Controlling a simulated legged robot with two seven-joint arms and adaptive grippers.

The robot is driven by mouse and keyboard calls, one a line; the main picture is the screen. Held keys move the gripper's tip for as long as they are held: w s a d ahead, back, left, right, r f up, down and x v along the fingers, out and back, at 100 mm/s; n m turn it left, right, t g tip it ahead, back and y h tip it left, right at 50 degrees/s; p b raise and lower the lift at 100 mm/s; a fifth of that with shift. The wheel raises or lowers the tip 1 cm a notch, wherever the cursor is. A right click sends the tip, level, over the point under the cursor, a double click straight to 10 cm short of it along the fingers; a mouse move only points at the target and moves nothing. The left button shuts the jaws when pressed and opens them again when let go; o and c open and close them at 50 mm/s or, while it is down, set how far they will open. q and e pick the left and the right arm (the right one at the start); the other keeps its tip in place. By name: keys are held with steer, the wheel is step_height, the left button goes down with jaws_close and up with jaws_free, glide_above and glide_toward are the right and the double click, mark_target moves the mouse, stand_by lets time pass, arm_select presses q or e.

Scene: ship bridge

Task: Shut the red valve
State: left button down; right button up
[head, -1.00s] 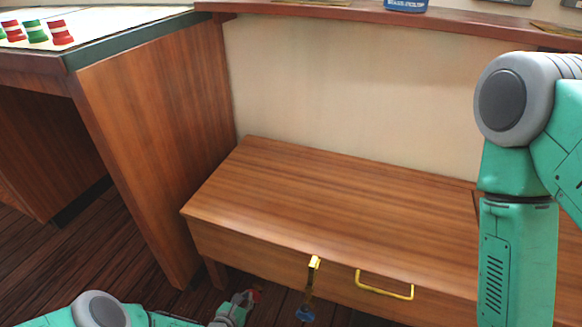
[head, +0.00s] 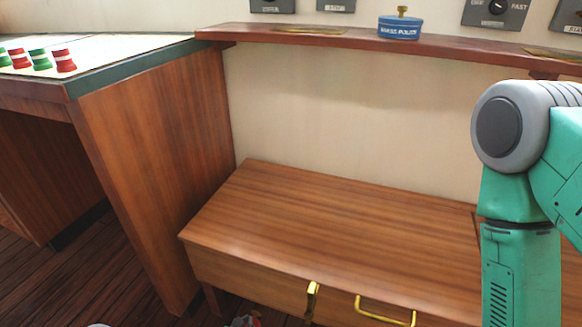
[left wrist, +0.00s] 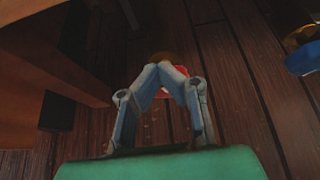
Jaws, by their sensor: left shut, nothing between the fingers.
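A small red part, possibly the red valve, shows in the left wrist view (left wrist: 183,72) behind and between my fingers, low over the dark plank floor. Most of it is hidden, so I cannot tell its shape or how it is turned. My left gripper (left wrist: 164,68) is shut with its fingertips together and empty, very close to the red part; I cannot tell whether they touch. In the head view only a bit of this gripper (head: 244,321) shows at the bottom edge, below the wooden bench. My right arm stands at the right; its gripper is out of view.
The wooden bench (head: 330,205) has a brass lever (head: 312,297) and a yellow handle (head: 384,312) on its front. A blue part (left wrist: 305,60) shows to the right in the wrist view. A desk side (head: 155,170) stands left. A blue tin (head: 400,28) sits on the shelf.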

arm_select(q)
steer(key=shift+s+a+f, duration=0.2)
steer(key=shift+f, duration=0.1)
steer(key=shift+s+d+f, duration=0.1)
steer(key=shift+s+d, duration=0.05)
steer(key=shift+d, duration=0.1)
steer(key=shift+s+d, duration=0.15)
steer(key=shift+d, duration=0.1)
steer(key=shift+r, duration=0.3)
stand_by(0.3)
steer(key=shift+s, duration=0.1)
steer(key=shift+s+a+r+p, duration=0.1)
steer(key=shift+s+a+p, duration=0.2)
steer(key=shift+s, duration=0.5)
steer(key=shift+s+a+r+p, duration=0.1)
steer(key=shift+s+a, duration=0.35)
steer(key=shift+s, duration=0.4)
steer(key=shift+s+a+r+p, duration=0.15)
steer(key=shift+s+a, duration=0.2)
steer(key=shift+s, duration=0.45)
